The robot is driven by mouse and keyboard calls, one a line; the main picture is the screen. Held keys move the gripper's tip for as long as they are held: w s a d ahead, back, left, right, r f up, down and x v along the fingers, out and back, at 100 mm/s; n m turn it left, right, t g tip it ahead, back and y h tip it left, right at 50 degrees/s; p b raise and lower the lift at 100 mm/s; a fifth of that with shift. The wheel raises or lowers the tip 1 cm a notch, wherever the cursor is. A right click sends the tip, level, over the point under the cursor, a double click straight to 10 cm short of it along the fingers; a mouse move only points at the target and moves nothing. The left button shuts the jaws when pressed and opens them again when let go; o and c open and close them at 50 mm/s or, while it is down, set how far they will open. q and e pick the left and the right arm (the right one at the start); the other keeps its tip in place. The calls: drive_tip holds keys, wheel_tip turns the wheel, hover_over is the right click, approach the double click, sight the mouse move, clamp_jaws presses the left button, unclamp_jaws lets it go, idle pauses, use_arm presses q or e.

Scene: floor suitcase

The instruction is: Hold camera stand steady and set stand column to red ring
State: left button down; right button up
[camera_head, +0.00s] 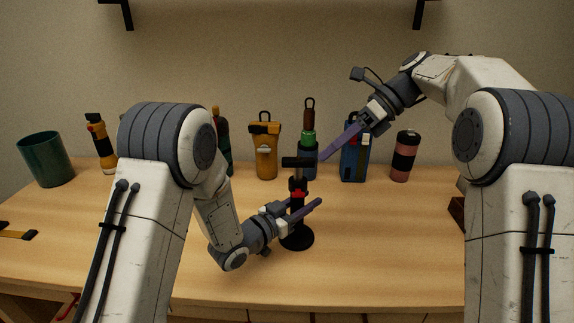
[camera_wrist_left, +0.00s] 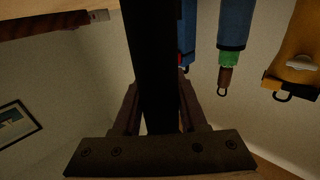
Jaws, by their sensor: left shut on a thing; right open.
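The camera stand stands upright on the table, with a round black base (camera_head: 297,239), a dark stand column (camera_head: 297,179) and a crossbar on top. A red ring (camera_head: 299,193) is around the column above my left gripper. My left gripper (camera_head: 308,208) is shut on the camera stand's lower column. In the left wrist view the dark column (camera_wrist_left: 157,70) runs between the fingers. My right gripper (camera_head: 326,155) is open and empty, just right of the stand's top and apart from it as far as I can tell.
Behind the stand are a green-and-blue bottle (camera_head: 308,142), a yellow flask (camera_head: 264,150), a blue container (camera_head: 353,165) and a pink-and-black canister (camera_head: 404,156). A yellow-and-black flashlight (camera_head: 101,145) and green cup (camera_head: 47,159) stand left. The table front (camera_head: 375,270) is clear.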

sight(285, 158)
wheel_tip(285, 158, down, 4)
drive_tip(key=w+d+n+t+y, duration=0.2)
drive_tip(key=n+y, duration=0.3)
drive_tip(key=y, duration=0.3)
drive_tip(key=a, duration=1.1)
drive_tip(key=shift+s+a+f, duration=0.1)
drive_tip(key=shift+s+a, duration=0.1)
drive_tip(key=shift+a, duration=0.15)
clamp_jaws()
idle(0.6)
